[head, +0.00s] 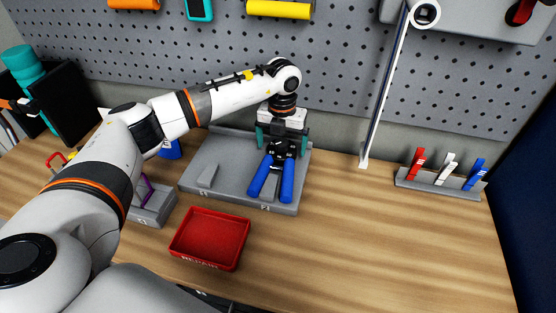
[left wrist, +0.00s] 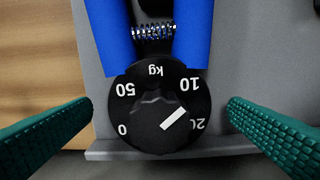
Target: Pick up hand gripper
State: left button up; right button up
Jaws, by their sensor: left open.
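The hand gripper (head: 287,186) has two blue handles, a spring and a black dial head. It lies on the grey board (head: 219,160) at the slot marked 2, handles pointing toward me. In the left wrist view its dial (left wrist: 140,85) shows "kg" and numbers, with a white pointer between 10 and 20. My left gripper (head: 283,143) is over the dial end, pointing down. Its teal fingers are open, one on each side of the dial, with a gap on both sides in the left wrist view. My right gripper is not in view.
A red tray marked REPAIR (head: 180,247) sits in front of the board. A smaller grey holder (head: 155,212) with a purple-handled item is left. A rack (head: 438,187) holds red, white and blue pieces at right. The pegboard (head: 340,85) stands behind.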

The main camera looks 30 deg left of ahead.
pick_arm(q)
jog(key=shift+f, duration=0.55)
jog(key=c, duration=1.2)
jog(key=shift+o, duration=0.2)
jog(key=shift+r, duration=0.1)
jog(key=shift+r, duration=0.1)
